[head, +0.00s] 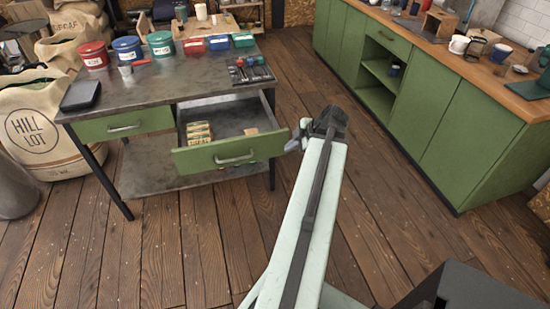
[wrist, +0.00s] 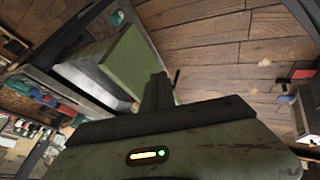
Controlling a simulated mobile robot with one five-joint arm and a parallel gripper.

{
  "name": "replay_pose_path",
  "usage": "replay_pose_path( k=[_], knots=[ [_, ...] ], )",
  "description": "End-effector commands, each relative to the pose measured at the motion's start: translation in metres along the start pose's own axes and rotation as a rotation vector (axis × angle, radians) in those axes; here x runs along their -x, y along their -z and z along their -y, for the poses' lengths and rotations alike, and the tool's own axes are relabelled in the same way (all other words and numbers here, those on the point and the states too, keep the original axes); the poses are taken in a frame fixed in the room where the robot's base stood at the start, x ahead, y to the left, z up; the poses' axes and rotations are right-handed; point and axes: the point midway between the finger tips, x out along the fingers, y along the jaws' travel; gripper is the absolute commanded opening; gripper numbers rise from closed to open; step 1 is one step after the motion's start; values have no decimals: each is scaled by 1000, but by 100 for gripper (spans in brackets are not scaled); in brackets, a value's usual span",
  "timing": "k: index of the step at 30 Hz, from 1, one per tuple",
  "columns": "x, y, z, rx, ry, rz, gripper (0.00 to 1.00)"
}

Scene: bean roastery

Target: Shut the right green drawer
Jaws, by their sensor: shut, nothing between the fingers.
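The right green drawer (head: 192,159) stands pulled out from under the dark metal-topped table, with a bar handle on its front. Yellow boxes (head: 199,132) and a small tan item (head: 251,131) lie inside it. My gripper (head: 293,145) is shut and empty, close to the right end of the drawer front. In the wrist view, the gripper's fingers (wrist: 158,90) overlap the edge of the green drawer front (wrist: 124,62). I cannot tell whether they touch it. The left green drawer (head: 115,126) is shut.
The table top (head: 165,82) holds tins, cases, a dark scale and a rack of tools. A filled sack (head: 38,128) stands at the left. Green cabinets (head: 460,135) line the right side. The wooden floor (head: 180,245) in front of the drawer is clear.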

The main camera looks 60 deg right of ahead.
Motion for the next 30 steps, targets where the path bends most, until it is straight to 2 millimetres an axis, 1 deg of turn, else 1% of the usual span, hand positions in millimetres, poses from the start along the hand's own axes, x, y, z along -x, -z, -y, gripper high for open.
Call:
replay_pose_path(
  k=[1,4,8,11,15,21,22,24,27,30],
  knots=[
    [1,-4,0,6,-6,1,0],
    [1,-4,0,10,-7,1,0],
    [-13,-6,1,10,-6,1,0],
    [-33,-7,2,11,-5,0,0],
    [-66,-8,3,10,-4,0,0],
    [-108,-8,2,9,-4,1,0],
    [-106,-6,-7,8,-4,2,0],
    [-108,-5,-20,8,-5,2,0],
    [-113,-4,-30,8,-5,2,0],
    [-116,-4,-35,8,-5,2,0]
  ],
)
